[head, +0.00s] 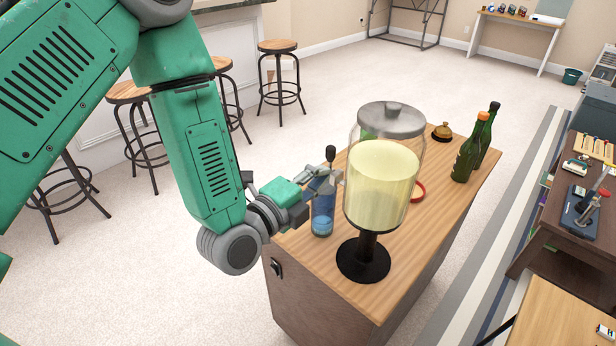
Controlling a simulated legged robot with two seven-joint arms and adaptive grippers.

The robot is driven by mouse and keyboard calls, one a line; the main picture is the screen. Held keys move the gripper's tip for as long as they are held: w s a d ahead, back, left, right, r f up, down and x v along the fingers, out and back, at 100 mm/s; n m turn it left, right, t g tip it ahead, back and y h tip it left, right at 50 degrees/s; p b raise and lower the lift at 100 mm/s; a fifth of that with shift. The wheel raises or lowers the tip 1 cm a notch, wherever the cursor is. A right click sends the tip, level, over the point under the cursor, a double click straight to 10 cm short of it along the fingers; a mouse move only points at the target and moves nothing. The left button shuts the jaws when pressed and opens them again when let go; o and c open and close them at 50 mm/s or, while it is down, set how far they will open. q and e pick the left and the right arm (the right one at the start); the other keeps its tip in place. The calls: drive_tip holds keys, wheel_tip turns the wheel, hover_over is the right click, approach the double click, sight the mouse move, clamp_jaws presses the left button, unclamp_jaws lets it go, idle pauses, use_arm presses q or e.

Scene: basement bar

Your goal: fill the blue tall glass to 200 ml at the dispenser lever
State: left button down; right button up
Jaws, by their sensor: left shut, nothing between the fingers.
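The drink dispenser (382,190) stands on the wooden cabinet top, with a clear tank of pale yellow liquid, a grey lid and a black base. Its lever shows as a black knob (330,153) on the tank's left side. The blue tall glass (322,216) stands upright left of the dispenser's base, below the lever. Its lower part looks brighter blue, but I cannot read a fill level. My left gripper (334,180) is shut and empty at the lever, just above the glass, and hides part of the glass's top. I cannot tell whether it touches the lever. My right gripper is out of view.
Two green bottles (467,155) and a brass bell (441,132) stand at the cabinet's far end. A red round object (417,191) is partly hidden behind the dispenser. Bar stools (280,80) stand behind my left arm. A cluttered desk (560,215) is at right.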

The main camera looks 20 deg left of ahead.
sight(330, 161)
use_arm(q)
drive_tip(key=x, duration=0.5)
drive_tip(key=shift+a+p, duration=0.15)
drive_tip(key=shift+p, duration=0.2)
drive_tip(key=shift+n, duration=0.3)
drive_tip(key=shift+a, duration=0.15)
